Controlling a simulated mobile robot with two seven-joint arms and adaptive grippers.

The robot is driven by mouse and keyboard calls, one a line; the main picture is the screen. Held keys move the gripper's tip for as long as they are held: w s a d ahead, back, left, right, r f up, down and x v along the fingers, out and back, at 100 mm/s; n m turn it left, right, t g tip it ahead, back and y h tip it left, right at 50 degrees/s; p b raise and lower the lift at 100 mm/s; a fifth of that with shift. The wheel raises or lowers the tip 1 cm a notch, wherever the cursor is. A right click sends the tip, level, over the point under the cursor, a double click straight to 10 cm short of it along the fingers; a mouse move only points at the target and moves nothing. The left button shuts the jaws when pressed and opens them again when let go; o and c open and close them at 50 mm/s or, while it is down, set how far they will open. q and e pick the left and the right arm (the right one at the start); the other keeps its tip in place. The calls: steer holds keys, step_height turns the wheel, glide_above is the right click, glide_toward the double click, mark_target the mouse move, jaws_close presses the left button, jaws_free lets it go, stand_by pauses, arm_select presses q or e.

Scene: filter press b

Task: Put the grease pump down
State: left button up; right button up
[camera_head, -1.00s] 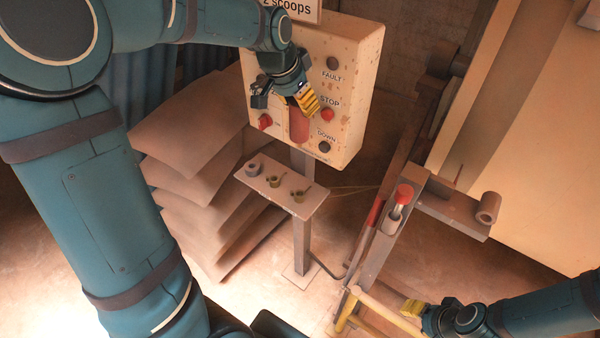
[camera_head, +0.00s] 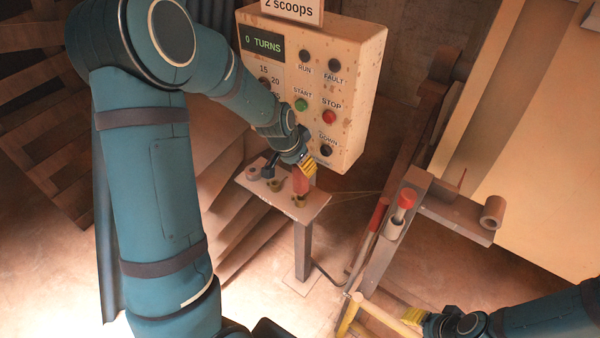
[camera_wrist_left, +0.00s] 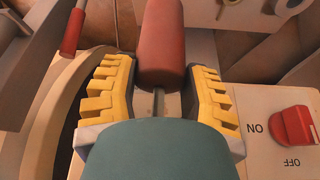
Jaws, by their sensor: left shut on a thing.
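The grease pump (camera_head: 300,182) is a red cylinder with a thin metal rod. My left gripper (camera_head: 310,168) is shut on it and holds it over the small shelf (camera_head: 290,206) under the control panel. In the left wrist view the red body (camera_wrist_left: 160,45) shows between the yellow fingers. Its lower end is close to the right brass cup (camera_head: 299,202); I cannot tell whether they touch. My right gripper (camera_head: 413,318) is at the lower right beside a yellow rail; its opening is unclear.
The shelf also bears a second brass cup (camera_head: 275,187) and a grey ring-like cup (camera_head: 252,173). The control panel (camera_head: 350,60) stands just behind, with a red ON/OFF knob (camera_wrist_left: 293,125). A red-topped lever (camera_head: 405,198) stands to the right.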

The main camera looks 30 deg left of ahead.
mark_target(301, 179)
arm_select(q)
step_height(301, 179, down, 4)
steer(key=shift+r, duration=0.2)
steer(key=o, duration=1.2)
steer(key=shift+o, duration=0.2)
